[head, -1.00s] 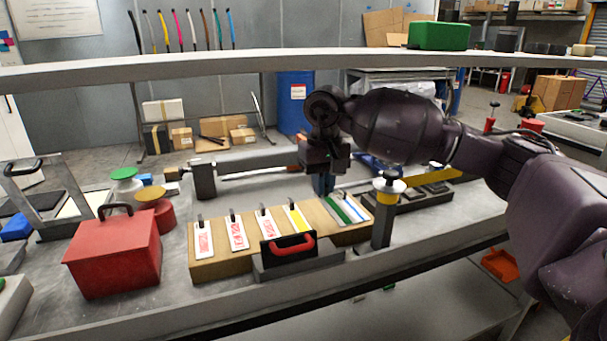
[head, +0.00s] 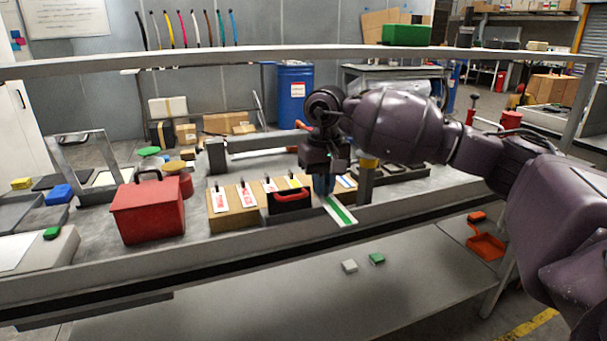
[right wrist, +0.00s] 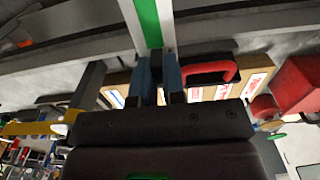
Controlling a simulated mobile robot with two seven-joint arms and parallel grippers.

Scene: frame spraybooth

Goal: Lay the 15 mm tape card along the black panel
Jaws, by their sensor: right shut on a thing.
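My right gripper (head: 326,186) is shut on a white card with a green stripe (head: 341,212). The card juts toward the camera over the bench's front edge. In the right wrist view the blue fingers (right wrist: 158,75) grip one end of the card (right wrist: 146,22), and its far end runs out of the picture. No width marking is readable on it. A small black panel with a red handle (head: 290,203) stands just left of the gripper; I cannot tell if it is the task's black panel. My left gripper is not in view.
A white block and a green block (head: 376,258) lie on the lower shelf.

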